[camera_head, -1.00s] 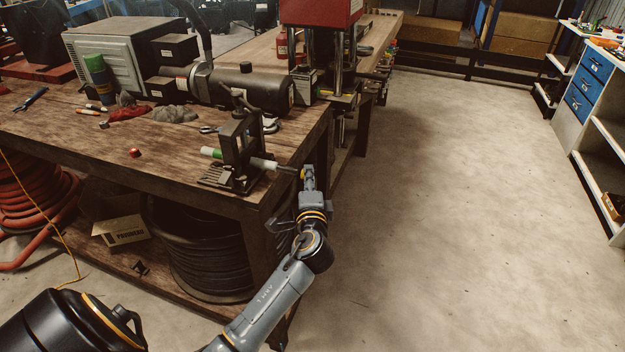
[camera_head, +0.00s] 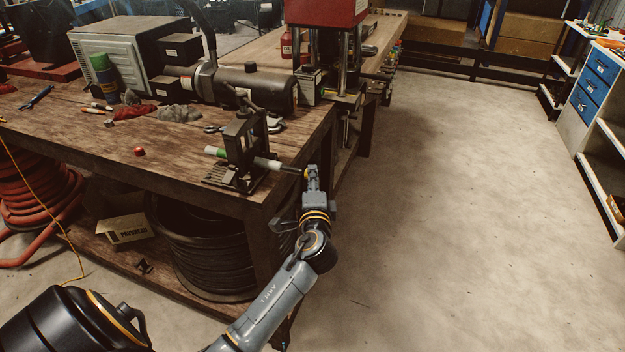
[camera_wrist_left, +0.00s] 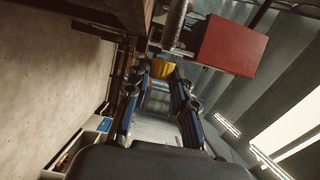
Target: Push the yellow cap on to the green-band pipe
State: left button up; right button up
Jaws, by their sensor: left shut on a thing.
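The green-band pipe (camera_head: 262,163) lies nearly level through a dark clamp stand (camera_head: 240,145) at the bench's front right corner. Its green band (camera_head: 219,152) is left of the stand, and its darker right end sticks out past the bench edge. My left gripper (camera_head: 309,172) is at that right end, shut on the yellow cap (camera_head: 306,173). In the left wrist view the yellow cap (camera_wrist_left: 162,69) sits between the fingertips. The cap lines up with the pipe end; I cannot tell whether it is around the pipe or just against it. My right gripper is not in view.
The wooden bench (camera_head: 70,150) carries a small red cap (camera_head: 139,152), a black cylindrical machine (camera_head: 255,88) and tools. A red-topped press (camera_head: 335,12) stands behind. Below are a cable reel (camera_head: 200,250) and a carton (camera_head: 122,229). The floor (camera_head: 450,200) to the right is clear.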

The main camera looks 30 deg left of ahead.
pick_arm(q)
jog(key=shift+s+a+p, duration=0.2)
jog(key=shift+a, duration=0.55)
jog(key=shift+s+a+p, duration=0.15)
jog(key=shift+a, duration=0.55)
dwell(0.7)
jog(key=o, duration=0.8)
jog(key=shift+s+d, duration=0.15)
send_near(300, 173)
jog(key=v, duration=0.3)
jog(key=shift+s+d+f, duration=0.15)
jog(key=shift+d, duration=0.05)
